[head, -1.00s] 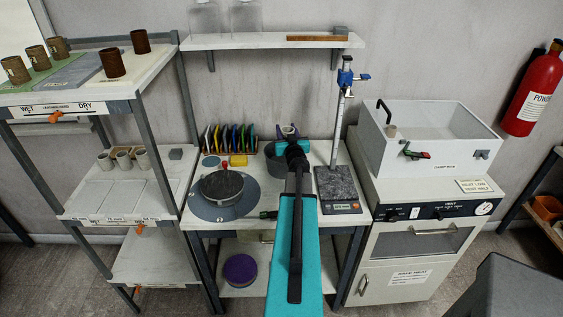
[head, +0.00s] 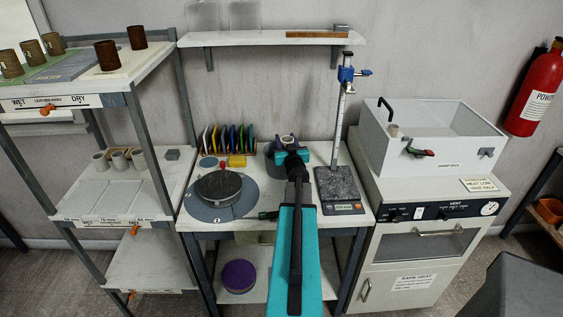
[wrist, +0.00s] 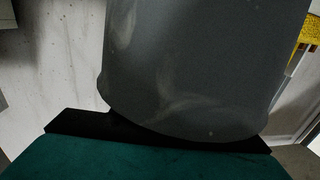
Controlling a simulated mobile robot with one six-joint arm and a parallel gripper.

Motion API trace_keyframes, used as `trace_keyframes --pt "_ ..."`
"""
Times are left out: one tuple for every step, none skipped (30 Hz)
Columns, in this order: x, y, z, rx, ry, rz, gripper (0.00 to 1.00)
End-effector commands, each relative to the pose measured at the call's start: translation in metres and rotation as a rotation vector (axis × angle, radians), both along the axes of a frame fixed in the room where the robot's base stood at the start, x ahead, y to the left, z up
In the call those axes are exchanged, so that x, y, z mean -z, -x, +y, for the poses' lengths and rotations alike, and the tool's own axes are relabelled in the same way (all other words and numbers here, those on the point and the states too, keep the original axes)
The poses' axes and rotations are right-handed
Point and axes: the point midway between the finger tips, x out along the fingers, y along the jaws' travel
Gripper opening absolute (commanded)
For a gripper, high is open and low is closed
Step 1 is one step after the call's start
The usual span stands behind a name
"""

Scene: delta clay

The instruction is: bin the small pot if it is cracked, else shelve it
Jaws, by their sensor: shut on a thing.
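My gripper (head: 288,148) is shut on a small grey pot (head: 287,139), mostly hidden behind my wrist in the head view. In the wrist view the pot (wrist: 195,65) fills the middle as a smooth grey wall with pale smears and small specks. I see no clear crack on the side that shows; its far side and inside are hidden. The dark jaw (wrist: 160,137) lies across its lower edge. A dark grey round bin (head: 270,158) stands on the table behind and beside my gripper. I cannot tell whether the pot is over or in front of it.
A turntable (head: 218,187), coloured cards (head: 229,139), and a scale with a tall stand (head: 338,183) surround my arm. A sink (head: 430,140) is at right.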

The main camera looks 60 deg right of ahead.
Motion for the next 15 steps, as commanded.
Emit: trace_keyframes --pt "-0.0005 -0.0001 0.0001 0.0 0.0 0.0 0.17" --pt "-0.0005 -0.0002 0.0002 0.0 0.0 0.0 0.17" --pt "-0.0005 -0.0004 0.0002 -0.001 0.0 0.0 0.17" --pt "-0.0005 -0.0004 0.0002 -0.001 0.0 0.0 0.17" --pt "-0.0005 -0.0004 0.0003 -0.001 0.0 0.0 0.43" --pt "-0.0005 -0.0004 0.0003 -0.001 0.0 0.0 0.5" --pt "-0.0005 -0.0005 0.0003 -0.001 0.0 0.0 0.55" --pt "-0.0005 -0.0005 0.0003 -0.001 0.0 0.0 0.6" --pt "-0.0004 -0.0006 0.0004 -0.001 0.0 0.0 0.62" --pt "-0.0004 -0.0006 0.0004 -0.001 0.0 0.0 0.62" --pt "-0.0004 -0.0007 0.0005 -0.001 0.0 0.0 0.62" --pt "-0.0003 -0.0007 0.0005 -0.001 0.0 0.0 0.62" --pt "-0.0003 -0.0007 0.0005 -0.001 0.0 0.0 0.62" --pt "-0.0003 -0.0007 0.0005 -0.001 0.0 0.0 0.62" --pt "-0.0001 -0.0007 0.0005 -0.001 0.0 0.0 0.62"
